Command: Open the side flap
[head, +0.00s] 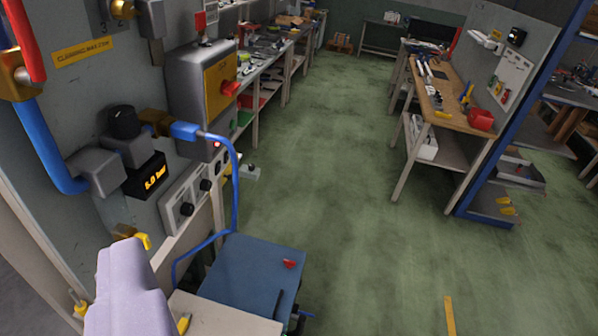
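A grey machine cabinet (85,105) fills the left side, with a cream frame edge (45,235) at the lower left. No side flap can be made out with certainty. Small yellow fittings show on the machine low down, one (131,236) at the top of a pale lavender body and another (183,324) to its right. That lavender body, at the bottom left, looks like part of my arm or gripper (127,285). It hides part of the machine. No separate fingers show, so I cannot tell whether it is open or touching the yellow fitting.
A blue hose (236,190) loops from the machine down by a blue-topped surface (250,272) carrying a small red item (289,264). A grey-and-yellow switch box (205,92) juts out. Green floor (350,230) is clear to the right, before a wooden-topped workbench (450,95).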

